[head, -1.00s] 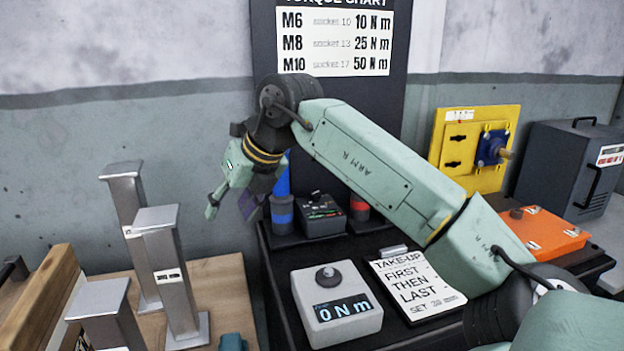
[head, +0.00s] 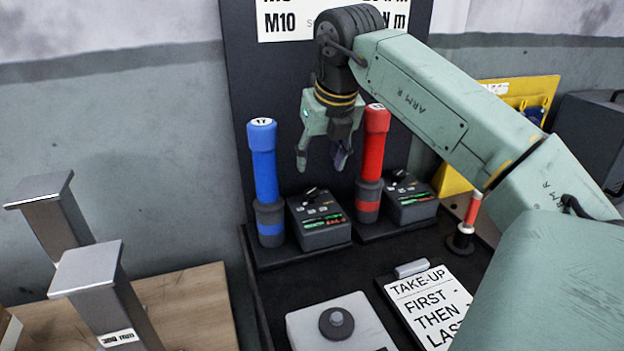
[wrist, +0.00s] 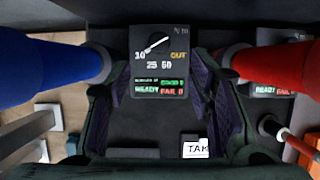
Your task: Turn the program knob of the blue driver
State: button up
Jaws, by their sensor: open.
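The blue driver (head: 264,180) stands upright on the bench, with its dark control box (head: 320,226) just to its right. The program knob (head: 314,194) is on top of the box. In the wrist view the knob (wrist: 155,45) shows a slanted white pointer line, its lower left end near the 10 mark. The marks 25, 50 and an orange OUT are also around it. My gripper (head: 321,163) points down above the box, open and empty, apart from the knob. In the wrist view its fingers (wrist: 168,90) flank the box.
A red driver (head: 372,160) stands right of my gripper, with its own control box (head: 410,203). Metal posts (head: 95,290) stand at the left.

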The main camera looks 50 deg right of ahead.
aim_at(312, 191)
jog(key=b+x, duration=0.3)
jog(key=x, duration=0.6)
jog(key=shift+w+f+b, duration=0.2)
jog(key=shift+f+b, duration=0.1)
jog(key=shift+b, duration=0.05)
grip_shut()
jog(key=shift+n, duration=0.4)
jog(key=n+y+p, duration=0.1)
jog(key=n, duration=0.1)
jog(key=n+y+p, duration=0.1)
jog(key=n, duration=0.1)
jog(key=shift+s+d+r+t, duration=0.1)
jog(key=shift+d+t, duration=0.1)
jog(key=shift+t, duration=0.2)
jog(key=shift+d+n+y+p, duration=0.1)
jog(key=shift+n+y+p, duration=0.45)
jog(key=shift+n, duration=0.6)
jog(key=shift+d+n+y+p, duration=0.1)
jog(key=shift+n+y+p, duration=0.15)
jog(key=shift+n+p, duration=0.7)
jog(key=shift+n, duration=0.3)
